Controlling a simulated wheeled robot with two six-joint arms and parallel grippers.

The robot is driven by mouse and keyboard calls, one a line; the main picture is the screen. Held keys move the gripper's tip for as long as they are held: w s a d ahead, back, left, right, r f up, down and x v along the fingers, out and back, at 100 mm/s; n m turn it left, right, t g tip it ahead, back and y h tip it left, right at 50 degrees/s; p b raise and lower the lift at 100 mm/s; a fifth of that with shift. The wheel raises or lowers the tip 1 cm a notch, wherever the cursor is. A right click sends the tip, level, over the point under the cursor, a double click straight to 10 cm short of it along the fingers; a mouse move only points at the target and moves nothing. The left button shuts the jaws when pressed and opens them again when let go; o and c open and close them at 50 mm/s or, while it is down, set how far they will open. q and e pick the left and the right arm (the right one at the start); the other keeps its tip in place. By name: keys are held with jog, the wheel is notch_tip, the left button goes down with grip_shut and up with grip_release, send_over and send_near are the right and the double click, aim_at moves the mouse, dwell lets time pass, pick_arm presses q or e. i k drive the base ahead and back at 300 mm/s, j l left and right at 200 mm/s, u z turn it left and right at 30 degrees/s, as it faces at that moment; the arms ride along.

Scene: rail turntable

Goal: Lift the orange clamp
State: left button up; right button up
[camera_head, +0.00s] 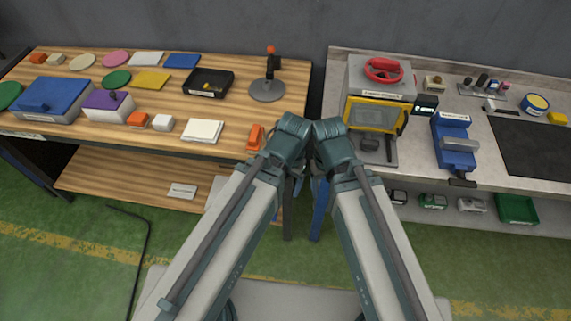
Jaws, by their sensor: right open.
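A small orange piece (254,137), which looks like the orange clamp, lies near the front right edge of the wooden bench (225,147). My left arm's teal joint is just right of it in the picture; I cannot tell if they touch. My right gripper (318,172) is open, low between the two arms and mostly hidden by them. It is apart from the orange piece, and I see nothing held. My left gripper is hidden behind its own arm, so its jaws do not show.
A lever stand (267,90) with an orange knob and a black tray (208,83) stand behind the orange piece. A white pad (202,131) lies left of it. A gap separates the benches. The grey bench holds a yellow-framed machine (375,113) and a blue vise (453,140).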

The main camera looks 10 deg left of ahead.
aim_at(269, 73)
jog(key=i+j+z, duration=0.2)
jog(key=j, duration=0.2)
jog(key=j+z, duration=0.2)
jog(key=j, duration=0.2)
jog(key=i+j+z, duration=0.2)
jog(key=j, duration=0.2)
jog(key=k, duration=0.1)
